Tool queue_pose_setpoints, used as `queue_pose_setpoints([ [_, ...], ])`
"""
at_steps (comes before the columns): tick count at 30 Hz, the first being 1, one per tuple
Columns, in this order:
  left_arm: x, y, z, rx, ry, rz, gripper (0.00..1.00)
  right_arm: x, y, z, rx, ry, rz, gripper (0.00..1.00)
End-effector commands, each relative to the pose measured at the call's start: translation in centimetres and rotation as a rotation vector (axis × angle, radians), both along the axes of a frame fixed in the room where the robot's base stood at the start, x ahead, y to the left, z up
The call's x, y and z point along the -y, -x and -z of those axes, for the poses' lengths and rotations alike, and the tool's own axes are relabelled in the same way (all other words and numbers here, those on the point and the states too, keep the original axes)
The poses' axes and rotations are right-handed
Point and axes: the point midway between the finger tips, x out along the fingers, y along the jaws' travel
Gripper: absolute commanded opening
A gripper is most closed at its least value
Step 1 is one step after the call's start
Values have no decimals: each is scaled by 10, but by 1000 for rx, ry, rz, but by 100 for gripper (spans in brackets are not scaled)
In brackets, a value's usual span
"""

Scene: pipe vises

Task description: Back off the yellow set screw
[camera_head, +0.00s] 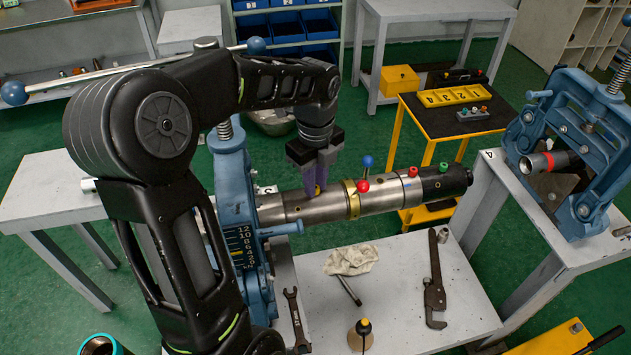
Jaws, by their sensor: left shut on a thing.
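A steel pipe assembly (328,205) lies level, clamped in the blue vise (233,190) at centre left. The yellow set screw (317,190) shows as a small yellow spot on top of the pipe, between the purple fingertips. My left gripper (316,186) points down from above and is shut on the yellow set screw; the fingers hide most of it. My right gripper is not in view.
Close to the right of my gripper stand a blue ball-ended lever (367,163), a red knob (363,186) and a brass collar (352,199). A pipe wrench (435,285), a rag (351,260) and a spanner (297,318) lie on the white table (400,325). Another vise (570,130) stands right.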

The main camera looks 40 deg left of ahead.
Motion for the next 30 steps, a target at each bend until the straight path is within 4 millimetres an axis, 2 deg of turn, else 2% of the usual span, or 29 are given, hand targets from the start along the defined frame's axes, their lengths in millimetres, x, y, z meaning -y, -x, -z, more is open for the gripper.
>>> queue_pose_setpoints([
  [30, 0, 0, 1, -1, -1, -957, 0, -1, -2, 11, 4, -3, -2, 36],
])
